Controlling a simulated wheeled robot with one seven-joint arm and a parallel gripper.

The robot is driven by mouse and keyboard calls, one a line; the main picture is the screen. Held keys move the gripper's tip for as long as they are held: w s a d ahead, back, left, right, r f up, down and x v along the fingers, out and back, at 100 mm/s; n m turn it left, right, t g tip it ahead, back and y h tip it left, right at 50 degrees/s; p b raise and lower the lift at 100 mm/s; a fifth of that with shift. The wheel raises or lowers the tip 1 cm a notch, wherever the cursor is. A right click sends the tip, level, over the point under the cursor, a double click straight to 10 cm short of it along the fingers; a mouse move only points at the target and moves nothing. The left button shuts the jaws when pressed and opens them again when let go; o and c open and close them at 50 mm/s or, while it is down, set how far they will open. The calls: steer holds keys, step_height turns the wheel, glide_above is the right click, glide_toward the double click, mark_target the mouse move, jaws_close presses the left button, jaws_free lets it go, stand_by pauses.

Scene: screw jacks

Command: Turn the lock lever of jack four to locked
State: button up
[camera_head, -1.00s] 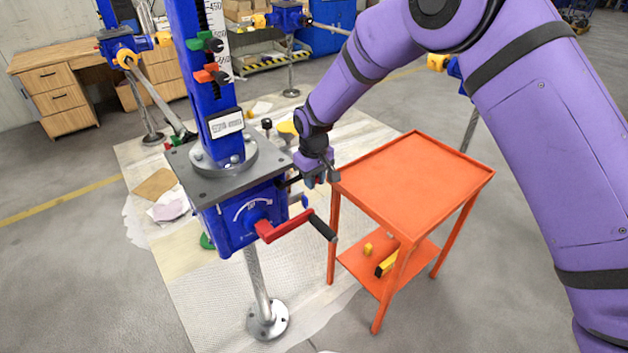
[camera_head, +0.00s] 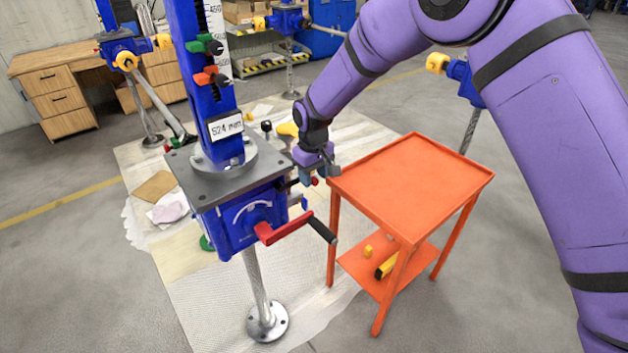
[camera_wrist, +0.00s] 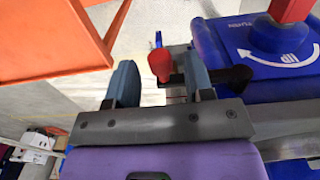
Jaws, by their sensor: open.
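The nearest jack has a blue gearbox (camera_head: 236,222) under a grey plate, and it also shows in the wrist view (camera_wrist: 240,75). I cannot read which jack number it is. A lever with a red knob (camera_wrist: 160,66) and dark stem stands out from its side; the red tip (camera_head: 314,181) shows just below my gripper in the head view. My gripper (camera_head: 320,174) is beside the jack's right side. In the wrist view its two blue-grey fingers (camera_wrist: 158,75) are open, with the red knob between them and gaps to both sides. The lever's base is partly hidden.
A red crank (camera_head: 283,227) with a black handle sticks out of the jack's front, close below my gripper. An orange trolley (camera_head: 412,180) stands close on the right. The jack's display (camera_head: 226,126) reads 524 mm. Other jacks stand behind.

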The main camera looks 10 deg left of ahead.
step_height(320, 180, up, 9)
steer(key=shift+f, duration=0.2)
stand_by(0.3)
steer(key=s+d+r+m+t, duration=0.15)
steer(key=s+d+r, duration=0.25)
steer(key=d+r, duration=0.8)
steer(key=s+d+r+m+t, duration=0.1)
steer(key=s+d+r+m, duration=0.2)
steer(key=d+r, duration=0.9)
steer(key=s+d+r+m+t, duration=0.1)
steer(key=s+d+r+m, duration=0.2)
steer(key=s+d, duration=0.85)
steer(key=s+d+f+m, duration=0.1)
steer(key=s+d, duration=0.3)
steer(key=s, duration=0.3)
steer(key=s+d+f+m+t, duration=0.1)
steer(key=s+d, duration=0.3)
steer(key=s, duration=0.2)
steer(key=shift+s+f, duration=0.25)
steer(key=shift+s, duration=0.1)
